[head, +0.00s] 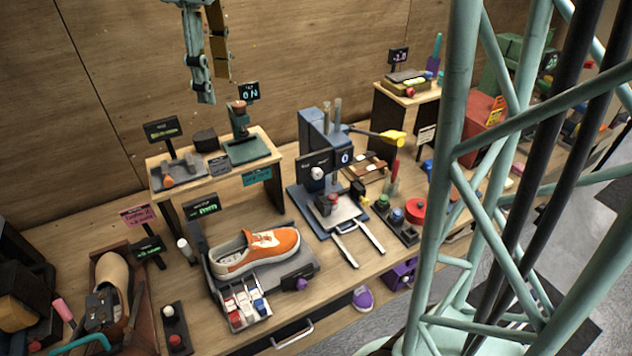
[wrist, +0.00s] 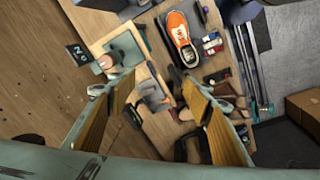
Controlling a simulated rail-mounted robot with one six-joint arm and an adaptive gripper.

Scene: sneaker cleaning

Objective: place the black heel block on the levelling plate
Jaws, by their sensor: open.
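A small black block (head: 205,139), which looks like the heel block, sits on the raised wooden shelf (head: 236,176) in the head view. It stands between a grey tray with an orange knob and a green press. I cannot pick it out surely in the wrist view. No plate is clearly marked as the levelling plate; a dark grey platform (head: 222,292) lies under the orange sneaker (head: 262,250). My gripper (head: 213,90) hangs above the back of the bench, higher than the shelf. Its yellow-padded fingers (wrist: 153,75) are apart and empty in the wrist view.
The grey tray (head: 178,176) and green press (head: 247,150) flank the block. A blue press (head: 318,150) stands to the right. Signs on stands (head: 161,130) rise around the shelf. A brown shoe (head: 112,283) and a compartmented box (head: 243,303) occupy the front.

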